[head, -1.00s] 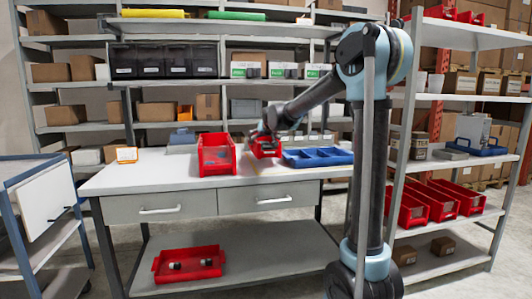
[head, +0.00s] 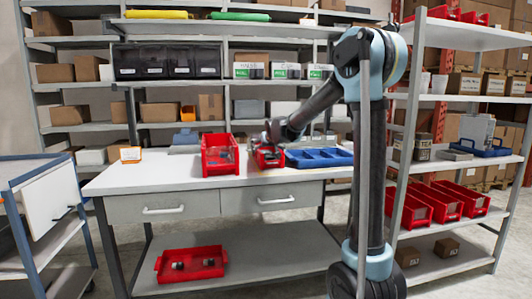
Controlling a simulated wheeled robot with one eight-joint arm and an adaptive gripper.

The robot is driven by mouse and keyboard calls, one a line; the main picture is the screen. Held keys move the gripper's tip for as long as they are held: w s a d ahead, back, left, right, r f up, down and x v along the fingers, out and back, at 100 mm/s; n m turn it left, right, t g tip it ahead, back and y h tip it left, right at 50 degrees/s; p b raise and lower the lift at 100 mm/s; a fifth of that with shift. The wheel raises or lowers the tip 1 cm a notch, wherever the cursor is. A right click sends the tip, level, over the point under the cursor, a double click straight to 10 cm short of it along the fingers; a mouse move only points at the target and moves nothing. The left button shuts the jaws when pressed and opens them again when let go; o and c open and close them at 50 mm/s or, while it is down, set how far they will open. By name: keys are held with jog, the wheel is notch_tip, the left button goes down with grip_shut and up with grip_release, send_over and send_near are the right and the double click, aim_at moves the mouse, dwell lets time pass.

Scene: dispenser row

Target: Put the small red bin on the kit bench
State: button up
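The small red bin (head: 267,158) is over the white top of the kit bench (head: 180,180), between a larger red bin and a blue tray. My gripper (head: 272,141) is at the bin's far upper edge and appears shut on it; the fingers are small and partly hidden. The bin looks slightly tilted. I cannot tell whether its base touches the bench top.
A larger red bin (head: 220,155) stands close on the left, and a blue divided tray (head: 318,158) lies close on the right. A shallow red tray (head: 190,265) is on the lower shelf. The bench's front left top is clear. A shelving rack (head: 440,155) stands at right.

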jog(key=shift+s+r, duration=0.1)
jog(key=v, duration=1.2)
jog(key=s+d+f+m+g+h, duration=0.1)
jog(key=s+d+f+g, duration=0.1)
jog(key=s+d+f, duration=0.6)
jog(key=s+d+f+m+g+h, duration=0.15)
jog(key=s+d+f, duration=0.25)
jog(key=s+d, duration=0.7)
jog(key=s+d+f+g, duration=0.2)
jog(key=s+f, duration=0.5)
jog(key=s, duration=0.5)
jog(key=s+d+f+g, duration=0.3)
jog(key=s+f, duration=0.5)
jog(key=s, duration=0.4)
jog(key=shift+s+d, duration=0.15)
jog(key=shift+d, duration=0.15)
jog(key=shift+f+m+h, duration=0.15)
jog(key=shift+m+h, duration=0.1)
